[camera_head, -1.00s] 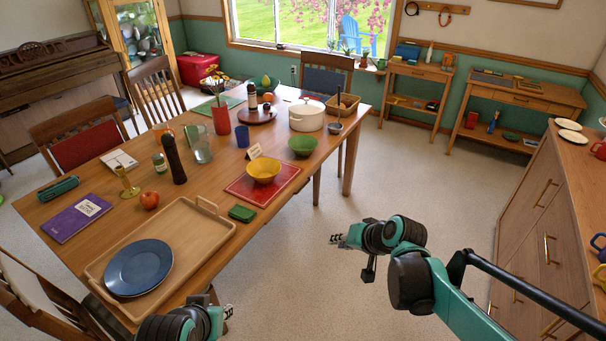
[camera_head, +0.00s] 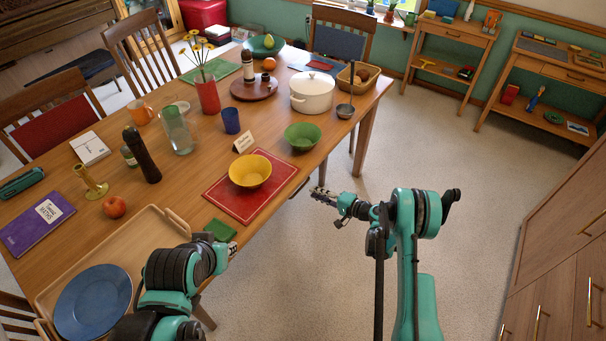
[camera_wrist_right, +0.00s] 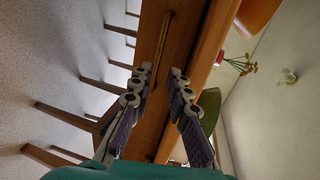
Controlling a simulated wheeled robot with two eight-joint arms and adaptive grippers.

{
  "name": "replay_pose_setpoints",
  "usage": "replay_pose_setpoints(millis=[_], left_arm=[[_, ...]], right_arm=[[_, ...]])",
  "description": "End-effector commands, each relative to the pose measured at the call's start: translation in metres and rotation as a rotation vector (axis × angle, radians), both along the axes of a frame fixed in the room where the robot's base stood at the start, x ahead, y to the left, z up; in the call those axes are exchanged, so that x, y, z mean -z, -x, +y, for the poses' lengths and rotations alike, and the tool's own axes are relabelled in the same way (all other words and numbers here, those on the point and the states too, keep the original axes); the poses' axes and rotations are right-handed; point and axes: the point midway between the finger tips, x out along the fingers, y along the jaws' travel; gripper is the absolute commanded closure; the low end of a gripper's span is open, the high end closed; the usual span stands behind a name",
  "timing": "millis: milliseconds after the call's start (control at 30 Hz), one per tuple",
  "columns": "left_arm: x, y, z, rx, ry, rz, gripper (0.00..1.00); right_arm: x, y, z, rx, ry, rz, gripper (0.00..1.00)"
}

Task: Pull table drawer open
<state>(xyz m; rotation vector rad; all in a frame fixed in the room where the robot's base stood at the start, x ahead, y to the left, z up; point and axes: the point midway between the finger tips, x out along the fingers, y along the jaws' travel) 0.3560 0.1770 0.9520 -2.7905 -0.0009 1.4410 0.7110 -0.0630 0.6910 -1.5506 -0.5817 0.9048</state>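The wooden table (camera_head: 285,211) stands at the left and middle in the head view. Its near long side carries the drawer, whose front is mostly hidden from above there. In the right wrist view a wooden front (camera_wrist_right: 184,25) runs up the picture with a long thin brass handle (camera_wrist_right: 163,42) on it. My right gripper (camera_wrist_right: 160,72) is open, its fingers pointing at this front, with the handle ahead between them. In the head view the right gripper (camera_head: 316,194) is just off the table's near edge. My left gripper (camera_head: 231,248) is by the tray; its opening is unclear.
On the table are a yellow bowl (camera_head: 250,171), a green bowl (camera_head: 301,137), a white pot (camera_head: 312,91) and a wooden tray (camera_head: 172,222) with a blue plate (camera_head: 93,302). A cabinet (camera_head: 566,235) stands at the right. Open floor lies between.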

Motion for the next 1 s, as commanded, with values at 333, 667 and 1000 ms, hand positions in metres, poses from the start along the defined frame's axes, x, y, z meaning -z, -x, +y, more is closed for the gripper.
replay_pose_setpoints(millis=[333, 667, 1000], left_arm=[[0.013, 0.000, 0.000, 0.000, 0.000, 0.000, 0.74], [0.025, 0.000, 0.000, 0.000, 0.000, 0.000, 0.74], [0.025, 0.000, 0.000, 0.000, 0.000, 0.000, 0.74]], right_arm=[[0.018, -0.016, 0.028, -0.003, -0.022, -0.002, 0.83], [0.025, -0.041, 0.060, -0.001, -0.021, -0.001, 0.83], [0.024, -0.043, 0.062, 0.000, -0.021, -0.002, 0.91]])
